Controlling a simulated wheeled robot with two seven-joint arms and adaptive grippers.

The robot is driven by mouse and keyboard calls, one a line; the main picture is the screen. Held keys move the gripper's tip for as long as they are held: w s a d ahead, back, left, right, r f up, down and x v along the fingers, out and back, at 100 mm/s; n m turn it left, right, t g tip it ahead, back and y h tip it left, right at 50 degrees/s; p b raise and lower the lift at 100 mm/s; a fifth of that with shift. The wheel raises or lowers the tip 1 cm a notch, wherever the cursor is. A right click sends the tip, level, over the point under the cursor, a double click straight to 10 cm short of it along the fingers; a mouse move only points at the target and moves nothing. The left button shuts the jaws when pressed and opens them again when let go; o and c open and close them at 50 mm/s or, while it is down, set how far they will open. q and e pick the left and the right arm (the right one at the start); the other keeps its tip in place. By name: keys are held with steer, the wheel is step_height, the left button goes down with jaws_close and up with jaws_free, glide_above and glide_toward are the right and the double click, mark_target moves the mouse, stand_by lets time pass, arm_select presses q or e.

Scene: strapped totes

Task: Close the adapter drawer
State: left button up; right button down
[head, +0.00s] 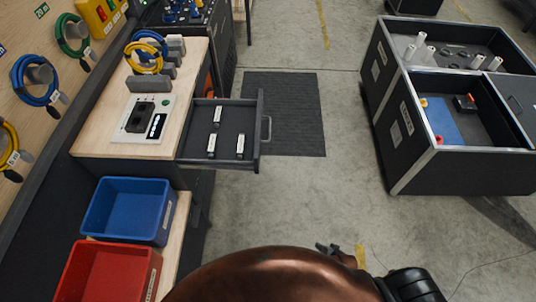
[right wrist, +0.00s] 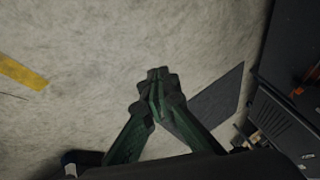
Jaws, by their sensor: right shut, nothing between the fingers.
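The adapter drawer (head: 225,113) stands pulled out from the workbench in the head view. It is a dark grey tray with several small white adapters (head: 211,145) inside and a metal handle (head: 267,130) on its front face. My right gripper (head: 328,248) shows low in the head view, below and to the right of the drawer and apart from it. In the right wrist view its fingers (right wrist: 157,78) meet, with nothing between them, above bare floor. My left gripper is not in view.
A blue bin (head: 128,208) and a red bin (head: 105,275) stand at the lower left. A black open case (head: 400,130) stands at the right. A dark mat (head: 300,110) lies behind the drawer. The floor between drawer and case is clear.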

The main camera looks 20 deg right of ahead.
steer(key=w+a+r+m+t+y+b, duration=0.3)
steer(key=w+r+m+t+b, duration=0.25)
steer(key=w+r, duration=1.35)
steer(key=w+a+r+t+y+b, duration=0.1)
steer(key=w+a+r+t+y, duration=0.15)
steer(key=r, duration=0.75)
steer(key=w+a+r+t+y+b, duration=0.2)
steer(key=w+a+r, duration=0.15)
steer(key=r, duration=0.75)
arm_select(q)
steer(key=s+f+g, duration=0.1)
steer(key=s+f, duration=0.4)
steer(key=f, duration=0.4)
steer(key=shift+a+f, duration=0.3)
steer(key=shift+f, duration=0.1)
arm_select(e)
steer(key=s+a+x, duration=0.1)
steer(key=a+x, duration=0.1)
steer(key=x, duration=1.1)
steer(key=shift+m, duration=0.45)
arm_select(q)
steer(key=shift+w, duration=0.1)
arm_select(e)
steer(key=shift+a+f+h, duration=0.1)
steer(key=shift+a+h, duration=0.1)
steer(key=shift+h, duration=0.05)
